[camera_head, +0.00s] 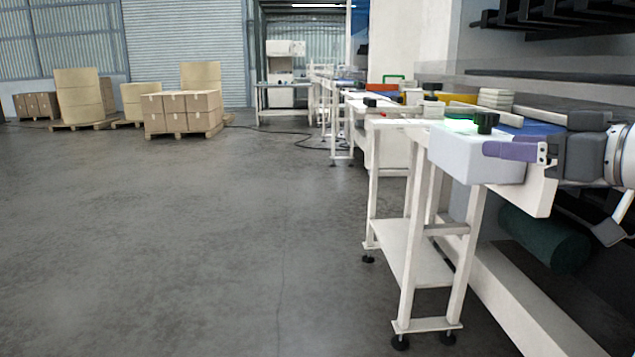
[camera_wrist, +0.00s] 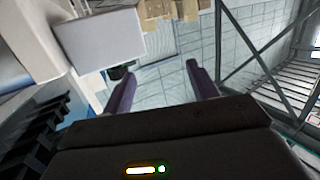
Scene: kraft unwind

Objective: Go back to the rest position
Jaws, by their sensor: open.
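My gripper (camera_head: 490,149) is at the right of the head view, level with the near end of the white bench row. Its purple fingers point left, in front of a white box-shaped unit (camera_head: 462,168); I cannot tell whether they touch it. In the wrist view my gripper (camera_wrist: 160,69) has its two purple fingers spread wide, with nothing held between them. The white unit (camera_wrist: 100,40) shows at the upper left there, beside the left finger. A small dark knob (camera_head: 487,121) stands above the fingers in the head view.
A white stand (camera_head: 408,255) is below the unit. A dark green roll (camera_head: 545,240) lies under the machine at right. Benches with small items run back beyond it. The grey floor (camera_head: 180,240) at left is clear.

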